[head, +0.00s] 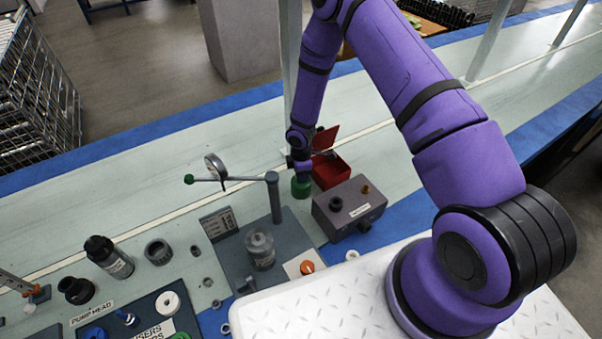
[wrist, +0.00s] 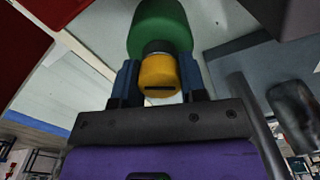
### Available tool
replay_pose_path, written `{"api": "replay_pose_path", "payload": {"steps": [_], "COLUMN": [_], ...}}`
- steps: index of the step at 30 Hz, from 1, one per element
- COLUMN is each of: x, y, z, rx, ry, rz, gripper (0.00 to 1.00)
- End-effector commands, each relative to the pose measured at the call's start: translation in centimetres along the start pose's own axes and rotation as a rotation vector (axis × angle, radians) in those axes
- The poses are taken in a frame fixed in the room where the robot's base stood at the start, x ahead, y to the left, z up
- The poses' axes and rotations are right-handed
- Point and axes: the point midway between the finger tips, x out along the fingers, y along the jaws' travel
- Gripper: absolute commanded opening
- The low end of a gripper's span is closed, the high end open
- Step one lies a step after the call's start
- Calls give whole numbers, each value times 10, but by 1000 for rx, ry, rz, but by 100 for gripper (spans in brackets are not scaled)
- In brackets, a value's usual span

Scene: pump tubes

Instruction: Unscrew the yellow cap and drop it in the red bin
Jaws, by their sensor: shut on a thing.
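My gripper (head: 301,168) points down beside the red bin (head: 331,174) in the head view. In the wrist view my gripper (wrist: 158,80) is shut on the yellow cap (wrist: 158,74), which sits between its two fingers. A green rounded body (wrist: 160,28) is beyond the cap, with a dark collar between them. The green body also shows just below my gripper in the head view (head: 301,187), where the yellow cap is hidden. I cannot tell whether cap and green body are still screwed together. The bin's red lid stands open.
A grey box (head: 348,208) with black knobs stands right of the green body. A post (head: 273,198) with a green-tipped lever and a gauge (head: 215,168) stands left. A clear cylinder (head: 260,248) and several loose parts are in front.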

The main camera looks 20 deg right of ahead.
Motion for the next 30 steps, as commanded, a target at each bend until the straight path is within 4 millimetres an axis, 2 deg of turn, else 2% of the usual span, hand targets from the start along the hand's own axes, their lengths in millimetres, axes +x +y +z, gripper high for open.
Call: {"api": "replay_pose_path", "payload": {"steps": [10,18,24,25,26,27,30], "x": [0,0,0,0,0,0,0], "y": [0,0,0,0,0,0,0], "z": [0,0,0,0,0,0,0], "rx": [-57,-329,-339,-338,-338,-338,-337], "ry": [0,0,0,0,0,0,0], "rz": [0,1,1,1,1,1,1], "gripper": [10,11,11,42,48,52,52]}}
